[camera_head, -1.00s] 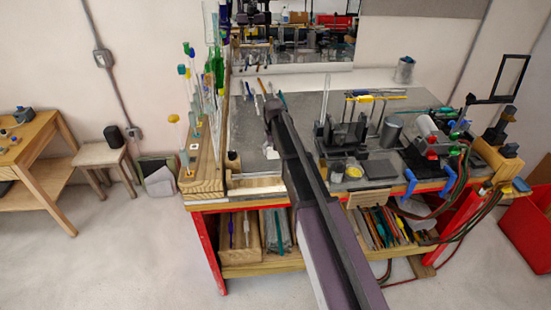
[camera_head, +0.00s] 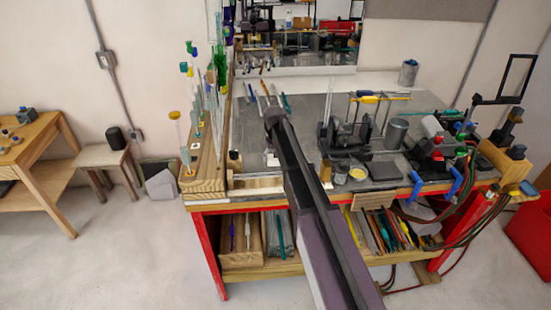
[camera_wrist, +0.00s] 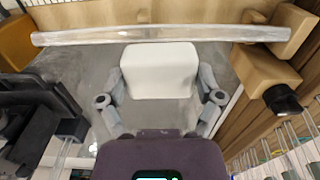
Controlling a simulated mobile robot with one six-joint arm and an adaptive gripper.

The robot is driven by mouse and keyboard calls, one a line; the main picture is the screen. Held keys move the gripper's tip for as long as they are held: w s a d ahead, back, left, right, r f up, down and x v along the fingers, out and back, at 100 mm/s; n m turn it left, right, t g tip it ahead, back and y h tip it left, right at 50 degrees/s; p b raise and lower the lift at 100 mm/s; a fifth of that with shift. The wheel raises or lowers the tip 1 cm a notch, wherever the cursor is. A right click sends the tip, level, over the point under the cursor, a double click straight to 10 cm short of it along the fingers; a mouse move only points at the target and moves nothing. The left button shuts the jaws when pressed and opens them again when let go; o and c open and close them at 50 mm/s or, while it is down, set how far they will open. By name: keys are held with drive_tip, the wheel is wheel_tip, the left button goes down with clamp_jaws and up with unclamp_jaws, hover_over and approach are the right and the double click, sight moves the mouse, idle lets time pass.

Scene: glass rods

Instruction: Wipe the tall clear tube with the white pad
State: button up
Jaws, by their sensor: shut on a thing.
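My gripper (camera_wrist: 163,76) is shut on the white pad (camera_wrist: 158,70), a smooth block held between its two grey fingers in the wrist view. The tall clear tube (camera_wrist: 90,37) runs crosswise in the wrist view, just beyond the pad's far edge. The pad and tube look very close, but I cannot tell whether they touch. The tube's right end is near wooden blocks (camera_wrist: 265,70). In the head view my arm reaches over the bench, and its dark links hide much of the gripper area.
A wooden rack (camera_head: 208,165) with upright glass rods and coloured stoppers lines the bench's left side. Thin coloured rods lie towards the back.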

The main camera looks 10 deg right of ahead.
drive_tip(key=shift+d+f+b, duration=0.1)
drive_tip(key=shift+f+b, duration=1.9)
drive_tip(key=shift+f, duration=0.35)
drive_tip(key=shift+d+r, duration=0.15)
drive_tip(key=shift+d, duration=0.15)
drive_tip(key=shift+s+d, duration=0.15)
drive_tip(key=shift+d, duration=3.05)
drive_tip(key=shift+a, duration=2.95)
drive_tip(key=r+p, duration=0.1)
drive_tip(key=a+r+p, duration=0.1)
drive_tip(key=shift+a+r+p, duration=0.25)
drive_tip(key=shift+r+p, duration=0.05)
drive_tip(key=shift+p, duration=0.1)
wheel_tip(320, 180, up, 5)
drive_tip(key=p, duration=0.5)
drive_tip(key=shift+d, duration=0.1)
drive_tip(key=shift+f, duration=0.2)
drive_tip(key=shift+f+b, duration=2.9)
drive_tip(key=shift+b, duration=0.1)
